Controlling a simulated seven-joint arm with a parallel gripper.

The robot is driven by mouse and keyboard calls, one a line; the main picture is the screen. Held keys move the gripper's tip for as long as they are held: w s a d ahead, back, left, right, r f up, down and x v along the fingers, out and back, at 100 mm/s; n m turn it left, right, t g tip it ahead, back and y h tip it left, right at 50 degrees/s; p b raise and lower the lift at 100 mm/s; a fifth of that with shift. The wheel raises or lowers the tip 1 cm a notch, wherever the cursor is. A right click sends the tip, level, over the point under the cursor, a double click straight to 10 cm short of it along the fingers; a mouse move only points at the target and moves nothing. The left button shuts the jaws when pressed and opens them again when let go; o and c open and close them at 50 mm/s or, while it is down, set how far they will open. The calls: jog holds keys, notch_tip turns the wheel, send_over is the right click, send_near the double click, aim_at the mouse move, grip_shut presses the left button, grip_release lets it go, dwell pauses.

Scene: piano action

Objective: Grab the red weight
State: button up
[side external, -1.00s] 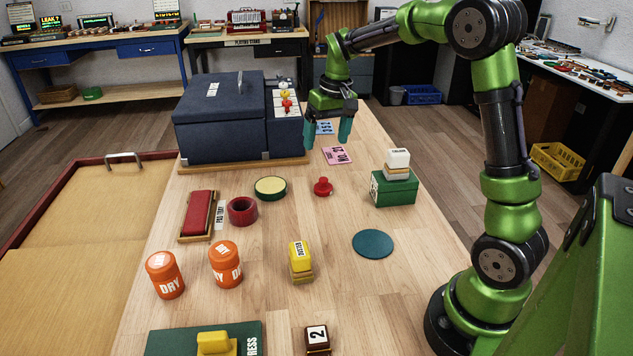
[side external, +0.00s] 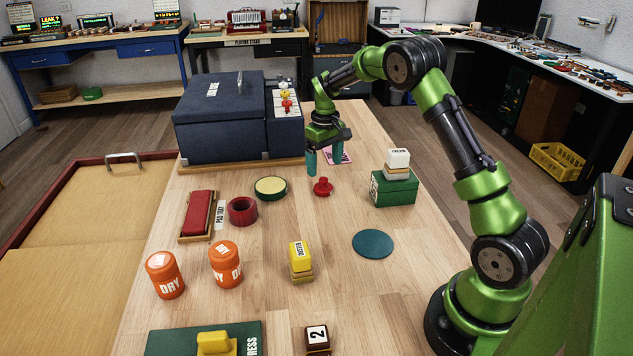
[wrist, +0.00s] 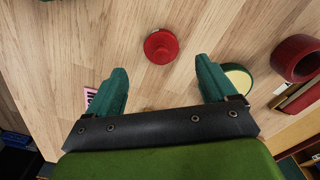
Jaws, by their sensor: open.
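The red weight (side external: 322,187) is a small round disc with a knob on top, standing on the wooden table in the side view. In the wrist view the red weight (wrist: 161,46) lies ahead of the fingertips, roughly midway between them sideways. My gripper (side external: 326,164) has two teal fingers pointing down, spread apart with nothing between them. It is above the table, just behind the weight in the side view. In the wrist view my gripper (wrist: 162,72) is also open and not touching the weight.
A dark-red ring (side external: 242,211) and a green-rimmed round tin (side external: 270,188) are to the left. A pink card (side external: 340,157) lies behind. A large blue case (side external: 222,135) fills the back left. Table around the weight is clear.

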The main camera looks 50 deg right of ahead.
aim_at(324, 178)
jog(key=shift+f, duration=3.2)
jog(key=shift+c, duration=0.2)
jog(key=shift+w+r, duration=0.1)
jog(key=c, duration=1.3)
jog(key=shift+c, duration=0.2)
